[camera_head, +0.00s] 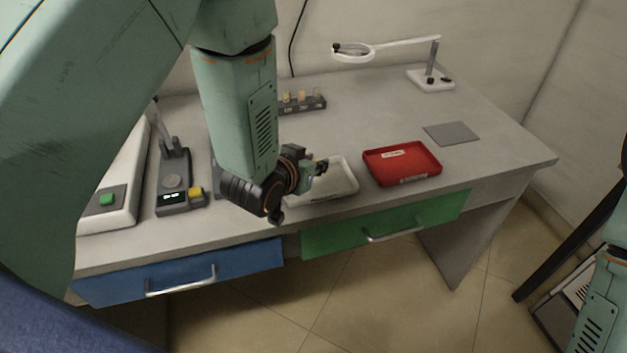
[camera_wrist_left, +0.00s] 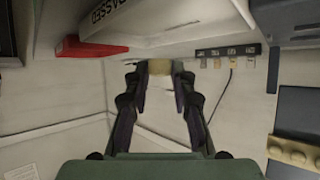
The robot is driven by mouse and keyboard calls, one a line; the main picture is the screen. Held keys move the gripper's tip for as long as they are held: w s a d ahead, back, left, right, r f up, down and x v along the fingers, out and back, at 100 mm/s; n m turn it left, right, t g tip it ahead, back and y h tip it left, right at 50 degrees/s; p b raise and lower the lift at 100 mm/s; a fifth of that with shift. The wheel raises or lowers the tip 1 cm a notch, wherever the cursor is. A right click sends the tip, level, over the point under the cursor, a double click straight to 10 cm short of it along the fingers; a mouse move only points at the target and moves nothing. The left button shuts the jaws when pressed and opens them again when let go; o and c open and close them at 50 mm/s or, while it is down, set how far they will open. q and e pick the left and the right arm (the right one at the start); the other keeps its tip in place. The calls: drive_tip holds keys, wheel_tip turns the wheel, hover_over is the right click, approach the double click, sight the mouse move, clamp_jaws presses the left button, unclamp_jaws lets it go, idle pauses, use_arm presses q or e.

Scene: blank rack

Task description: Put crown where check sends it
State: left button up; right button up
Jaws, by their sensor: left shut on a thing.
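My left gripper (camera_head: 318,168) is over the front part of the desk, at the white tray (camera_head: 343,187), and hides part of that tray. In the left wrist view the gripper (camera_wrist_left: 160,78) is shut on a small tan crown (camera_wrist_left: 160,66) between its fingertips. A check gauge (camera_head: 172,183) with a small lit display and a yellow button stands to the left; its reading is too small to tell. The white tray shows the word PASSED in the left wrist view (camera_wrist_left: 150,28). The red tray (camera_head: 402,163) stands right of it and looks empty apart from a label.
A dark rack (camera_head: 303,107) with several small tan pieces is at the back. A machine with a green button (camera_head: 107,200) is far left. A magnifier lamp (camera_head: 431,80) and a grey pad (camera_head: 452,133) are right. Blue (camera_head: 185,272) and green (camera_head: 386,223) drawers look shut.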

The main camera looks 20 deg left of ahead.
sight(313, 187)
use_arm(q)
drive_tip(key=shift+d+f, duration=0.1)
drive_tip(key=shift+f, duration=0.45)
wheel_tip(313, 187, down, 2)
drive_tip(key=shift+s+f+b, duration=0.1)
drive_tip(key=shift+s+b, duration=0.05)
drive_tip(key=shift+b, duration=0.3)
drive_tip(key=shift+f, duration=0.4)
drive_tip(key=shift+w, duration=0.2)
drive_tip(key=shift+s+f, duration=0.15)
drive_tip(key=shift+s, duration=0.05)
drive_tip(key=o, duration=0.8)
drive_tip(key=shift+w+f, duration=0.1)
